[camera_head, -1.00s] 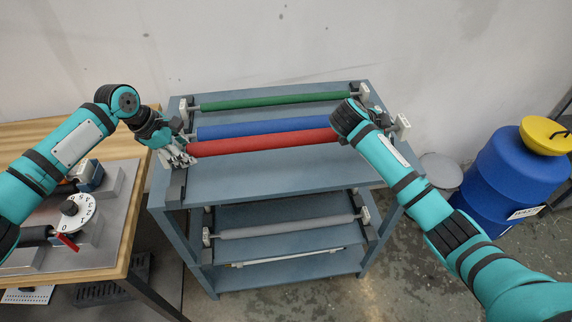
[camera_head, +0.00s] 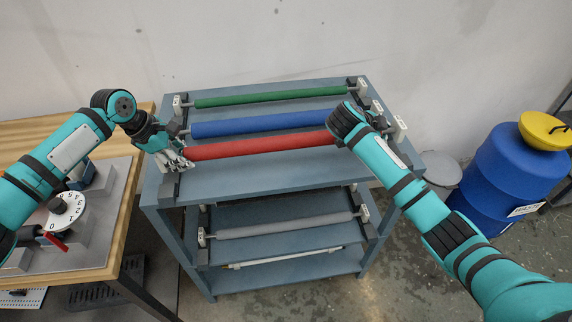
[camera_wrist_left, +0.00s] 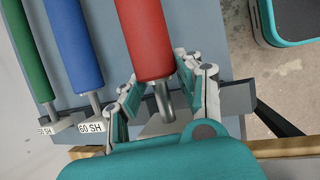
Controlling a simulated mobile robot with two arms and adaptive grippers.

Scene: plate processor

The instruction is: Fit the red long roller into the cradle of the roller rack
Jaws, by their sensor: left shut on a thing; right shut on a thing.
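The red long roller (camera_head: 262,146) lies across the top shelf of the blue-grey roller rack (camera_head: 255,180), in front of the blue roller. My left gripper (camera_head: 180,164) is shut on its left end; in the left wrist view the fingers (camera_wrist_left: 160,95) are on both sides of the metal shaft (camera_wrist_left: 163,100) below the red roller (camera_wrist_left: 147,40). A pale cradle block (camera_wrist_left: 155,128) shows under the shaft end, partly hidden; I cannot tell whether the shaft is seated. My right gripper is at the red roller's right end, its fingers hidden behind my right wrist.
A blue roller (camera_head: 258,124) and a green roller (camera_head: 270,96) sit behind on the same shelf. A grey roller (camera_head: 285,226) is on the lower shelf. A wooden table (camera_head: 120,235) with a dial device stands left; a blue barrel (camera_head: 505,175) stands right.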

